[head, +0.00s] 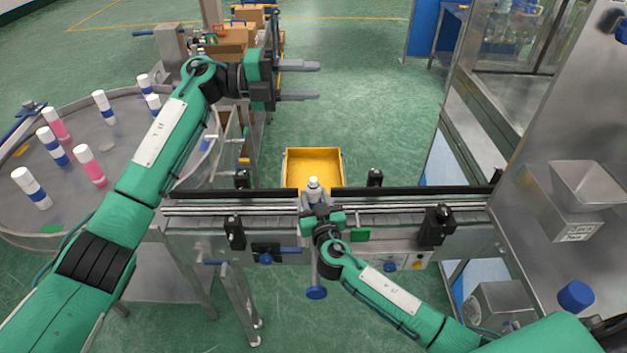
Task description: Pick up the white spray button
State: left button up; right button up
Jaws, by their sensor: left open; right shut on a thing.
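My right gripper (314,199) is low over the conveyor, in the middle of the head view. It is shut on a small white-topped piece (313,184) that shows between and just beyond its fingers. I cannot tell whether this piece is the white spray button alone or the top of a can; its lower part is hidden by the gripper. My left gripper (300,82) is open and empty, raised at the upper middle with its two fingers pointing right, well apart from the conveyor.
The conveyor (410,208) runs left to right with black sensor blocks along its rails. A yellow bin (314,168) stands beyond it. A round table (100,130) at the left carries several white-capped cans. Steel machinery (560,130) stands at the right. Cardboard boxes (235,38) are at the back.

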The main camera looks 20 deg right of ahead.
pick_arm(q)
jog(key=s+d+f+m+y, duration=0.3)
jog(key=d+f+y, duration=0.2)
jog(key=m+t+y, duration=0.4)
jog(key=t+y, duration=0.3)
jog(key=y, duration=0.3)
send_over(313, 178)
jog(key=a+x, duration=0.1)
jog(key=x, duration=0.4)
jog(key=s+a+x, duration=0.1)
jog(key=x, duration=0.4)
jog(key=s+a+x, duration=0.1)
jog(key=x, duration=0.5)
jog(key=shift+s+f, duration=0.2)
jog(key=shift+f, duration=0.15)
jog(key=x, duration=0.3)
jog(key=a+x, duration=0.1)
jog(key=x, duration=0.1)
jog(key=shift+d+f, duration=0.1)
jog(key=shift+f, duration=0.05)
grip_shut()
